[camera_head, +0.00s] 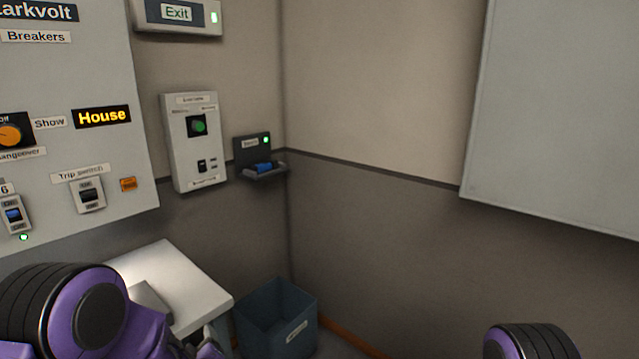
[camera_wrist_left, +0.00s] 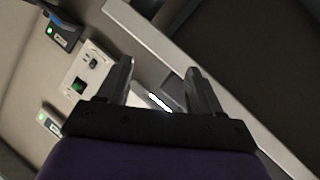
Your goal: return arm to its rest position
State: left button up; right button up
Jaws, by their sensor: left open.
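My left arm comes in at the lower left of the head view, its purple and black joint by the white table (camera_head: 180,275). My left gripper (camera_wrist_left: 160,82) shows in the left wrist view with its two dark fingers spread apart and nothing between them that I can see held. Beyond the fingers are a grey surface edge and a small white strip. Part of my right arm shows at the bottom right of the head view; its gripper is out of frame.
The breaker panel (camera_head: 95,145) is on the left wall. A wall box with a green button (camera_head: 195,145) and a small shelf holding a blue item (camera_head: 263,167) are beside it. A blue-grey bin (camera_head: 275,318) stands in the corner.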

pick_arm(q)
jog(key=s+f+m+g+h, duration=0.2)
jog(key=s+f+m+g, duration=0.15)
jog(key=s+f, duration=1.1)
jog(key=s+a+f+g, duration=0.1)
jog(key=s+f+g, duration=0.1)
jog(key=s, duration=0.9)
jog(key=s+a+f+m+g+h, duration=0.1)
jog(key=s+f+g, duration=0.2)
jog(key=s, duration=0.9)
jog(key=shift+f+g, duration=0.25)
jog(key=shift+g, duration=0.5)
jog(key=shift+w, duration=0.1)
